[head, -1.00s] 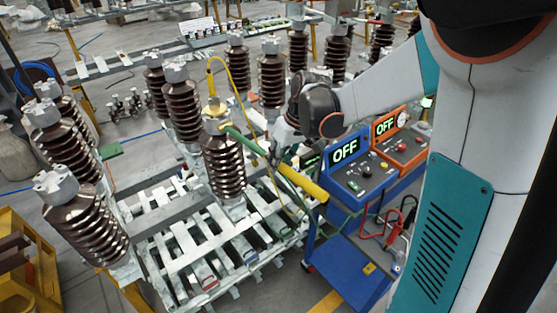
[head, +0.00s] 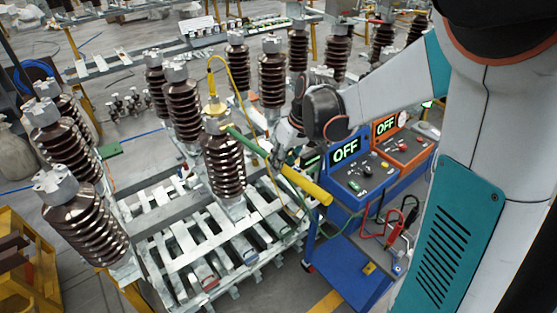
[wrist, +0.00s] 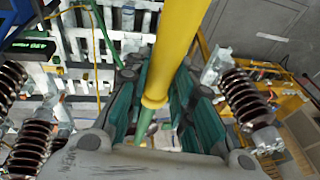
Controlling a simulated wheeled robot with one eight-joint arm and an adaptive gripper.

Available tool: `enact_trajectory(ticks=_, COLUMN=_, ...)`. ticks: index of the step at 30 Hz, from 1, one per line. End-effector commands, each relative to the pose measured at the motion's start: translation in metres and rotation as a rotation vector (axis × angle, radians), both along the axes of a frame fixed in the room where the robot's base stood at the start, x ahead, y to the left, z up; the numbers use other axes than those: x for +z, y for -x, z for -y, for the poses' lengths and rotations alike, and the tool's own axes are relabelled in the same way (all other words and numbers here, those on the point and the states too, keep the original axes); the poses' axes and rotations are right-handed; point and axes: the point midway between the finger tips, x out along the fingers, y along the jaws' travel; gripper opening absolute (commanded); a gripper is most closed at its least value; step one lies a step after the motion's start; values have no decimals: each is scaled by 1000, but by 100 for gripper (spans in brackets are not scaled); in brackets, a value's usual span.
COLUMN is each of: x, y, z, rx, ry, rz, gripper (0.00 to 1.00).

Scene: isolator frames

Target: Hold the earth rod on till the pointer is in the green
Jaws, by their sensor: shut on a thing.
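The earth rod has a yellow handle (head: 308,187) and a green shaft (head: 245,141). My gripper (head: 278,160) is shut on it near where yellow meets green. In the wrist view the rod (wrist: 168,60) runs between my teal finger pads (wrist: 155,110). The rod's far end lies at the metal cap (head: 217,122) of the front middle brown insulator (head: 224,163); contact cannot be made out. A yellow lead (head: 233,70) rises from a yellow piece on that cap. A small pale dial (head: 403,118) shows on the orange box; its pointer is too small to read.
A blue box (head: 351,178) and an orange box (head: 404,146), both displaying OFF, stand on a blue cart (head: 348,275) with red and black leads. More brown insulators (head: 80,232) stand left and behind. A slatted pale frame (head: 190,250) lies below the rod.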

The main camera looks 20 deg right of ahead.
Motion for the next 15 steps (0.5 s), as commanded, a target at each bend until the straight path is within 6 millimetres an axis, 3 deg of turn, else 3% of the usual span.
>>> enact_trajectory(ticks=15, x=0, y=46, z=15, rx=-1, ry=0, rz=-1, gripper=0)
